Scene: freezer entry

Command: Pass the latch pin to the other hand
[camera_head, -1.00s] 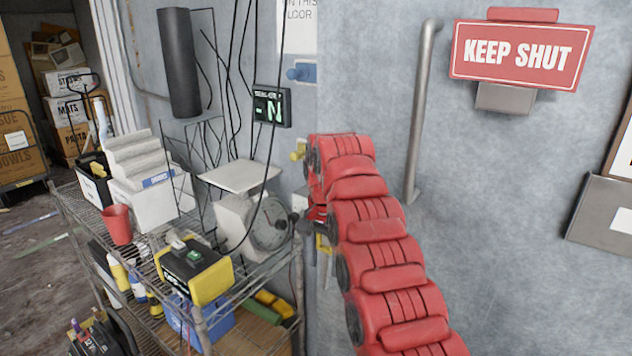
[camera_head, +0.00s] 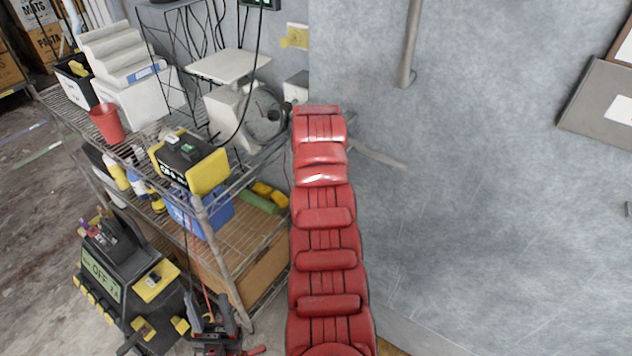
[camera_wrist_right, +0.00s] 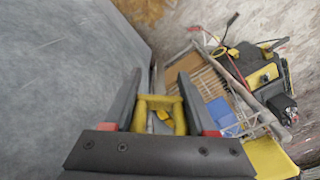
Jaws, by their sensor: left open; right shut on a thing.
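In the right wrist view my right gripper (camera_wrist_right: 159,98) has its two dark fingers on either side of a yellow loop-shaped piece, the latch pin (camera_wrist_right: 158,102), and is shut on it. The rest of the pin is hidden or too small to tell.
A wire shelf rack (camera_head: 240,265) with a dial scale (camera_head: 240,115), a yellow-black box (camera_head: 190,160) and a red cup (camera_head: 107,123) stands left. A grey rod (camera_head: 380,156) shows beside the red arm. The wall (camera_head: 480,220) at right is mostly clear.

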